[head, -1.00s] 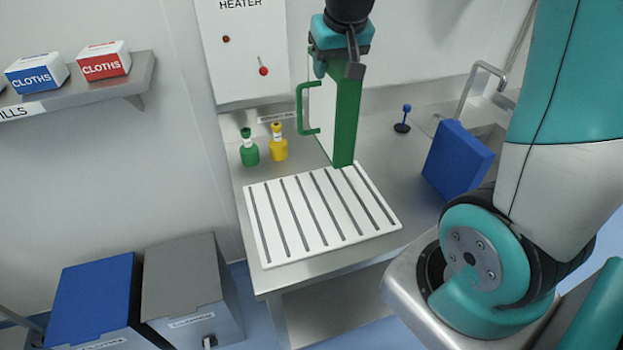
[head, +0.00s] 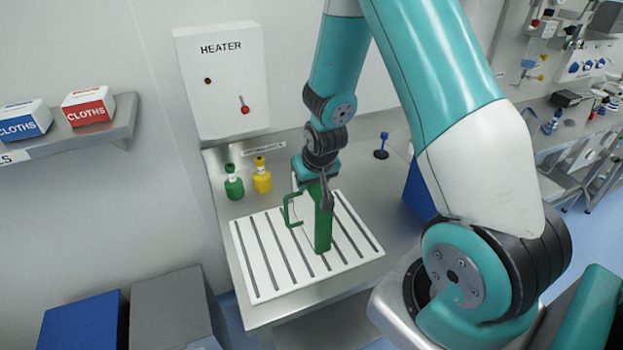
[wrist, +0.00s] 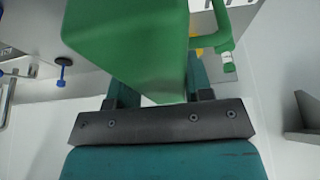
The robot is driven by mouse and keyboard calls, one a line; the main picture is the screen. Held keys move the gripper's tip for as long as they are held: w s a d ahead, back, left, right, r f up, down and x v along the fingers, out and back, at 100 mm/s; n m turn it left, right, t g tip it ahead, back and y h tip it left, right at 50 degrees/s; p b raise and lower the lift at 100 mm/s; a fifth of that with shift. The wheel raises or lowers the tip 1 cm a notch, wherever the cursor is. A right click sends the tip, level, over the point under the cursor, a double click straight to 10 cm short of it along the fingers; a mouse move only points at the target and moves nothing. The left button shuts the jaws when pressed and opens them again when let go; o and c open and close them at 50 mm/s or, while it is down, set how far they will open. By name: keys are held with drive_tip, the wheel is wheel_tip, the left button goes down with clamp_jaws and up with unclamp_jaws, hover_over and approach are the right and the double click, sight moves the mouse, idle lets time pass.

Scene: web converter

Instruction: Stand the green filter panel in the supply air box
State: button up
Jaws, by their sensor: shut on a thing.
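The green filter panel (head: 323,232) is held upright by my gripper (head: 318,188), which is shut on its top edge. A green side handle (head: 288,212) sticks out to the left. The panel is over the white slotted board (head: 265,262) on the steel bench, its lower end at or very near the surface; I cannot tell whether it sits in a slot. In the wrist view the panel (wrist: 130,40) fills the space in front of my gripper jaws. No part labelled supply air box is readable.
A green bottle (head: 233,187) and a yellow bottle (head: 262,180) stand behind the board. A heater box (head: 222,80) hangs on the wall above. A blue knobbed post (head: 382,146) stands behind right. A blue block (head: 415,195) is partly hidden by my arm.

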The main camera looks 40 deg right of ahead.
drive_tip(key=shift+f, duration=0.25)
drive_tip(key=shift+f, duration=0.2)
drive_tip(key=o, duration=1.3)
drive_tip(key=shift+r, duration=0.1)
